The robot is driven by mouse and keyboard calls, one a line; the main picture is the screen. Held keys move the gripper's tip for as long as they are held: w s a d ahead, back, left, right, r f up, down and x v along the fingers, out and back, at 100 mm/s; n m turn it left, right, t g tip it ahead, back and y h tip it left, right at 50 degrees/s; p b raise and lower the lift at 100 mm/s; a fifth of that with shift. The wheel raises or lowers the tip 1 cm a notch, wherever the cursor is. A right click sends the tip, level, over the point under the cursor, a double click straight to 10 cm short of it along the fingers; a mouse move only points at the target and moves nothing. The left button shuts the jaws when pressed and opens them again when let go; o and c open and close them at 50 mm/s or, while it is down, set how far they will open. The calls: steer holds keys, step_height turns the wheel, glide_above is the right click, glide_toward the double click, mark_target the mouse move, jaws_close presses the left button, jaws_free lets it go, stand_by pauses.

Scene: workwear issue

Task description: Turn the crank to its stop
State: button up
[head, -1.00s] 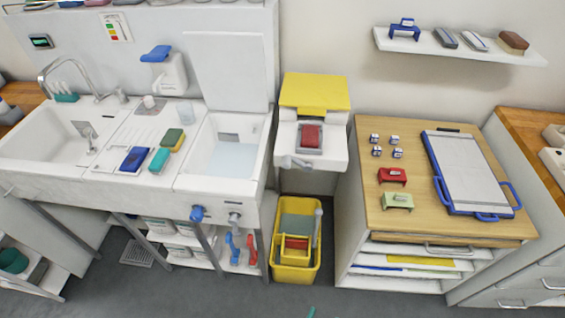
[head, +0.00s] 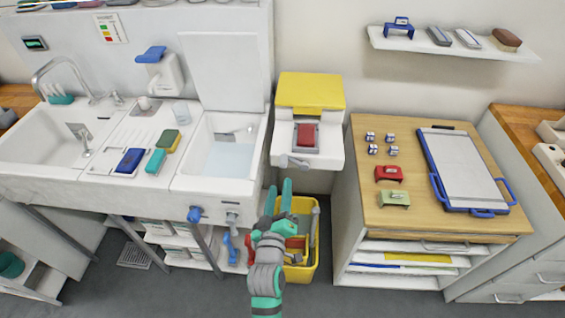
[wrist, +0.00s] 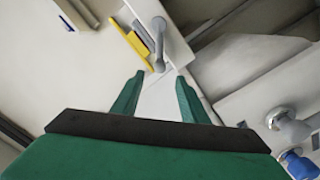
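The crank (head: 293,162) is a grey handle on the front of a white box unit (head: 330,157) with a yellow lid. In the wrist view a grey rod with a rounded end, which looks like the crank (wrist: 158,45), lies just beyond my fingertips. My gripper (head: 279,189) is green, below and slightly left of the crank in the head view. In the wrist view my gripper (wrist: 159,80) has its two fingers apart with nothing between them. No contact with the crank is visible.
A white sink unit with a blue tap knob (head: 195,214) stands left. A yellow bucket (head: 311,262) is on the floor below the crank, partly hidden by my arm. A wooden-topped cabinet (head: 411,222) stands close on the right.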

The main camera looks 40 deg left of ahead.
mark_target(282, 167)
steer(key=x, duration=1.1)
steer(key=shift+a+r, duration=0.15)
steer(key=shift+a, duration=0.1)
jaws_close()
